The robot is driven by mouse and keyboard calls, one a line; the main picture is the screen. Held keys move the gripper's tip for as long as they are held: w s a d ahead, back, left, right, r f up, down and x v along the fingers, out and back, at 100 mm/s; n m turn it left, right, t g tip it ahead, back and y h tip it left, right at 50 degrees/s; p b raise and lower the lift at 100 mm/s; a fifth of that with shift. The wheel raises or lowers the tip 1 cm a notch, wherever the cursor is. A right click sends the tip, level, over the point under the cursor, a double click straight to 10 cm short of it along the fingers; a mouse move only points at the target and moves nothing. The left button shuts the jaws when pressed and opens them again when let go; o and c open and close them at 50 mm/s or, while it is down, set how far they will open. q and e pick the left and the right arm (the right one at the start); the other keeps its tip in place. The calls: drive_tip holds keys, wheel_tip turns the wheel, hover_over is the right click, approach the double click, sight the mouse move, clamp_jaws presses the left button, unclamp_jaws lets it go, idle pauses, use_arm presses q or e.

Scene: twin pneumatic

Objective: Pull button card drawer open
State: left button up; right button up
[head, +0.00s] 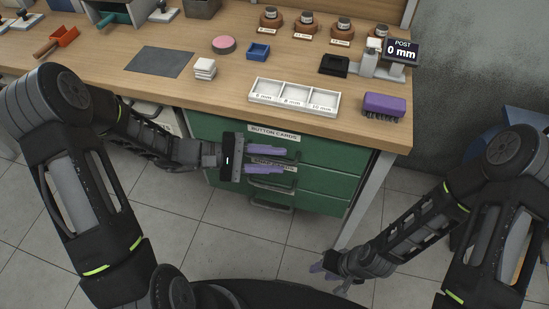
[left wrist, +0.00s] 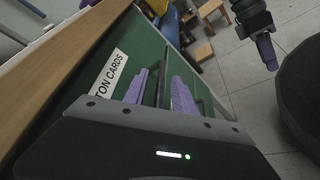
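The button card drawer (head: 320,155) is the top green drawer under the bench, with a white "BUTTON CARDS" label (head: 274,132). Its front looks flush with the cabinet. The label also shows in part in the left wrist view (left wrist: 111,76). My left gripper (head: 284,160) is in front of this drawer, its two purple fingers apart and pointing right across the cabinet front.
Two lower green drawers (head: 318,205) have dark bar handles (head: 270,207). On the wooden bench top (head: 215,88) are a white three-part tray (head: 293,96), a purple brush (head: 384,105) and a display reading 0 mm (head: 402,51). The tiled floor (head: 230,250) before the drawers is clear.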

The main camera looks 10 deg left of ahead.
use_arm(q)
drive_tip(key=shift+d, duration=0.2)
drive_tip(key=shift+c, duration=0.2)
clamp_jaws()
idle(1.2)
